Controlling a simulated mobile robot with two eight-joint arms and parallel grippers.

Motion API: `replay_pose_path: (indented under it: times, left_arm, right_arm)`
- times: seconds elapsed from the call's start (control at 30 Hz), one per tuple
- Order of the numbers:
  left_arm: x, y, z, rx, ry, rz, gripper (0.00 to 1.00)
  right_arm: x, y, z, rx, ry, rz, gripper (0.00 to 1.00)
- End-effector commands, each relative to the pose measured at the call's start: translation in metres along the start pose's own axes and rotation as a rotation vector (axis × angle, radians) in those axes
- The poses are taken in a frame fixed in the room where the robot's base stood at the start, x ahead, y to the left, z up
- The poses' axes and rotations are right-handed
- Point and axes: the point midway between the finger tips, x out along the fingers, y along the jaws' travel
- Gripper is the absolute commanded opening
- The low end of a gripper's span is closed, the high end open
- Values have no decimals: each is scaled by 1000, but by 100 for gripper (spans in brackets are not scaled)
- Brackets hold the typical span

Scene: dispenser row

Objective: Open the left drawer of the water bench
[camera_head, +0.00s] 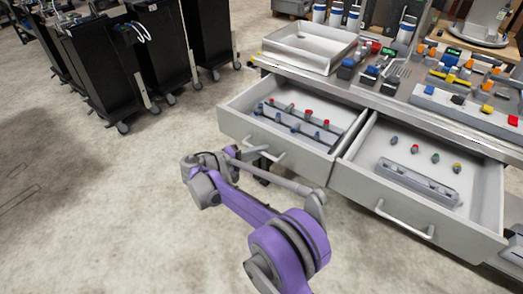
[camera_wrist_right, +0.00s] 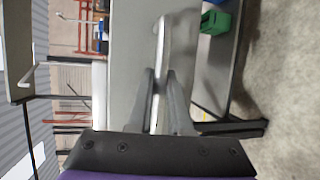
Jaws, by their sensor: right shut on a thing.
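The left drawer (camera_head: 303,168) of the water bench (camera_head: 345,87) stands pulled out, with small red- and blue-topped parts in rows inside. Its handle (camera_head: 277,160) is a pale bar on the front panel. My right gripper (camera_head: 256,152) is at this handle, its arm reaching up from below. In the right wrist view, the two dark fingers (camera_wrist_right: 160,88) are closed around the handle bar (camera_wrist_right: 164,42), with the grey drawer front (camera_wrist_right: 130,60) behind it. My left gripper is not in view.
The right drawer (camera_head: 350,187) is also out, its handle (camera_head: 405,220) free. An empty tray (camera_head: 310,47) and several colored fittings are on the bench top. Black wheeled cabinets (camera_head: 105,70) stand at the back left. The floor (camera_head: 130,200) left of the drawers is clear.

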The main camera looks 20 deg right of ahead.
Motion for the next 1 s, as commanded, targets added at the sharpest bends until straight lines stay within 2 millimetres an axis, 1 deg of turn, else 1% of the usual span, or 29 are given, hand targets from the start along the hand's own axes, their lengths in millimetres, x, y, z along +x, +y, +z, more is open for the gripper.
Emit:
replay_pose_path:
  times: [0.07, 0.1, 0.23, 0.53, 0.63, 0.77, 1.0]
  left_arm:
    - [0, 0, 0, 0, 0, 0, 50]
    - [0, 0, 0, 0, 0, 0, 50]
    - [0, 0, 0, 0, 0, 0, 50]
    - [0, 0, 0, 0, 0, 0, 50]
    - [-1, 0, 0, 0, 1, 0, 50]
    - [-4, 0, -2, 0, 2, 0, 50]
    - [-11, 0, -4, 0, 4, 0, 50]
  right_arm:
    - [0, 0, 0, 0, 1, 1, 0]
    - [0, 0, 0, 0, 1, 1, 23]
    - [0, 0, 0, 0, 1, 1, 46]
    - [-1, 0, 0, 0, 1, 0, 47]
    - [-7, 0, -1, 0, 1, 0, 47]
    - [-28, 1, -1, 0, 4, 0, 47]
    - [-78, 1, -1, 1, 4, 0, 47]
